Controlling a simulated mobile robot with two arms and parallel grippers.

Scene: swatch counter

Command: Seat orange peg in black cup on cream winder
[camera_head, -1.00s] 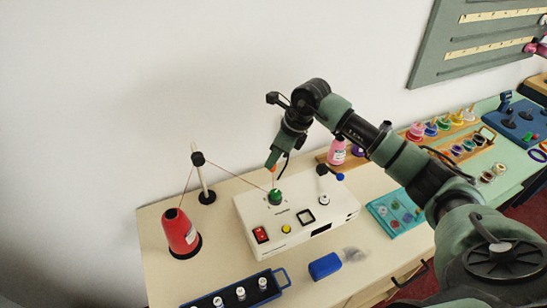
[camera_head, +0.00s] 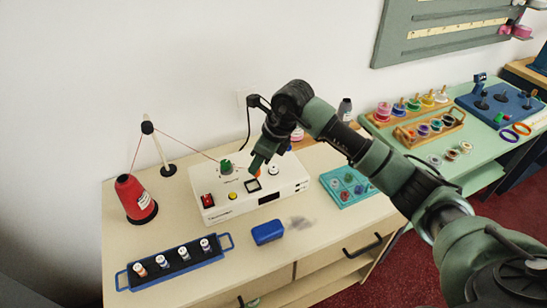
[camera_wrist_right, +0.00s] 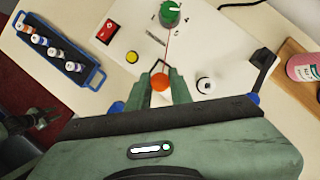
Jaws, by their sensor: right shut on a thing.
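I cannot tell whether the peg is inside the cup. A dark part at the wrist view's left edge (camera_wrist_right: 38,119) looks like my left gripper, its jaws unclear.
The winder has a red switch (camera_head: 208,201), yellow button (camera_head: 233,196) and white knob (camera_head: 273,170). A red thread cone (camera_head: 133,197) stands left. A blue tray of spools (camera_head: 174,262) and a blue block (camera_head: 267,232) lie in front. A teal tray (camera_head: 347,185) is right.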

